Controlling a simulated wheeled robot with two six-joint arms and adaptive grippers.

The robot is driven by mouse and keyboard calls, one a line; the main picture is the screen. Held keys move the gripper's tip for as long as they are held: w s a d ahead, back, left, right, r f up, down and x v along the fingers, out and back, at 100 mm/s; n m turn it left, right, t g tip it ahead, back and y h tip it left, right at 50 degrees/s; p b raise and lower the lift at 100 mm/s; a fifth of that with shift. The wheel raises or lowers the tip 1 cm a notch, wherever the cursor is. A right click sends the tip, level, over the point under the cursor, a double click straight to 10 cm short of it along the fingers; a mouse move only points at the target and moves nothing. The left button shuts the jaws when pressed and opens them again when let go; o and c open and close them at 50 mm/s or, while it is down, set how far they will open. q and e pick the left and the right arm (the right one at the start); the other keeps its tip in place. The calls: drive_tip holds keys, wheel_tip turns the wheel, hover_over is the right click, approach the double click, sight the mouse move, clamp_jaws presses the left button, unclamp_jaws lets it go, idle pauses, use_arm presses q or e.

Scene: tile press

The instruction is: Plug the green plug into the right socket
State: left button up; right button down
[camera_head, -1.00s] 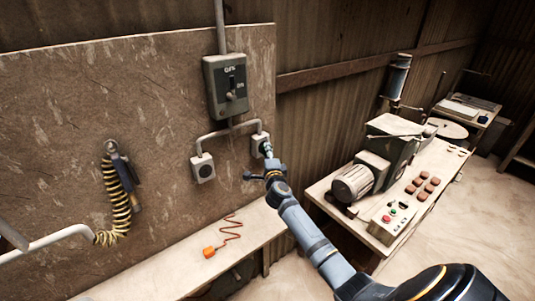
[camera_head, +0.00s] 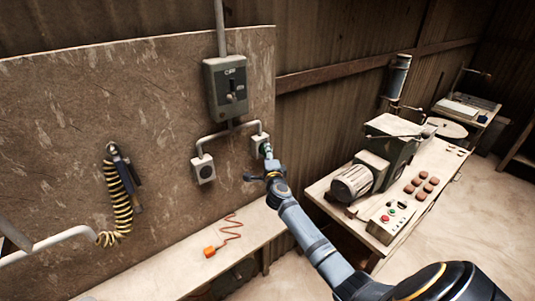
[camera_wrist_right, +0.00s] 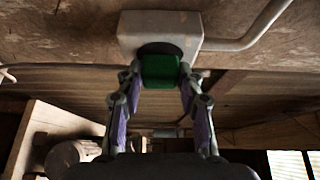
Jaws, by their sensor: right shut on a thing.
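The right socket (camera_head: 259,144) is a pale box on the wall board, below the grey switch box. It also shows at the top of the right wrist view (camera_wrist_right: 158,24), with a dark round face. The green plug (camera_wrist_right: 160,70) is between the fingers of my right gripper (camera_wrist_right: 160,88), which is shut on it. The plug's front end is right at the socket's dark face; how deep it sits is hidden. In the head view my right gripper (camera_head: 268,154) reaches up to the right socket and hides most of the plug. My left gripper is not in view.
The left socket (camera_head: 203,169) is beside the right one, joined by conduit to the switch box (camera_head: 226,86). An orange plug (camera_head: 209,252) with a coiled cord lies on the bench (camera_head: 170,262). A yellow-black coiled hose (camera_head: 122,205) hangs at left. A machine table stands at right.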

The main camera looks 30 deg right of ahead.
drive_tip(key=shift+w, duration=0.4)
idle(0.4)
idle(0.7)
drive_tip(key=shift+s+p, duration=0.35)
drive_tip(key=shift+s, duration=0.05)
drive_tip(key=shift+w, duration=0.4)
idle(1.1)
drive_tip(key=c, duration=0.8)
unclamp_jaws()
